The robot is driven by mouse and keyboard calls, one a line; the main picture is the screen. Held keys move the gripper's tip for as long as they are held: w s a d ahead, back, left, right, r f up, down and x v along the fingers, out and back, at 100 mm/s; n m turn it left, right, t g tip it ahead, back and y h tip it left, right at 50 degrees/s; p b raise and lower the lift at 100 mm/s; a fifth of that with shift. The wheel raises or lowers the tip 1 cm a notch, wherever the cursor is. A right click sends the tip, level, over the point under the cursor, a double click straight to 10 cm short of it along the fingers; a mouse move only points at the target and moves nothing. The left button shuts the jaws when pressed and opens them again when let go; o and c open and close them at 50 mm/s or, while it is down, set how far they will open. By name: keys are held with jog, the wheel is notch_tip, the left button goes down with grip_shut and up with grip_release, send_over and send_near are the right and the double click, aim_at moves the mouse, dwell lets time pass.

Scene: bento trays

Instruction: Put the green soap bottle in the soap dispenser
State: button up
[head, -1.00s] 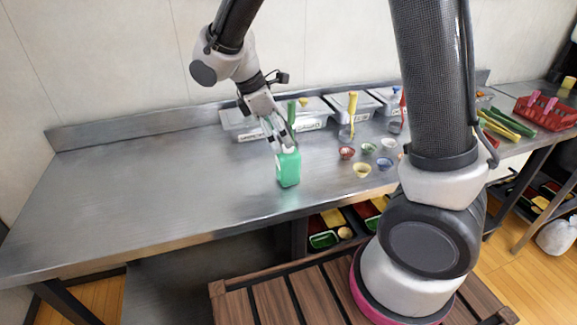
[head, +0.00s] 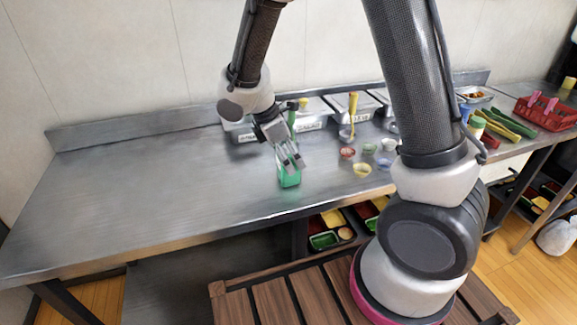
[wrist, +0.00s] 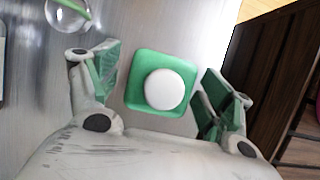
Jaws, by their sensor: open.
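The green soap bottle (head: 289,179) stands upright on the steel counter, partly hidden behind my gripper in the head view. In the wrist view the bottle (wrist: 133,91) shows from above as a green square with a round white cap (wrist: 164,89). My gripper (head: 289,165) is over the bottle, pointing down. In the wrist view its open fingers (wrist: 163,92) are on either side of the bottle, with visible gaps. I cannot make out a soap dispenser.
Several small coloured bowls (head: 362,170) stand on the counter right of the bottle. Lidded steel containers (head: 312,121) line the back. A red basket (head: 545,113) is at the far right. The counter's left half (head: 140,195) is clear.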

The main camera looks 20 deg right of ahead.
jog(key=c, duration=1.4)
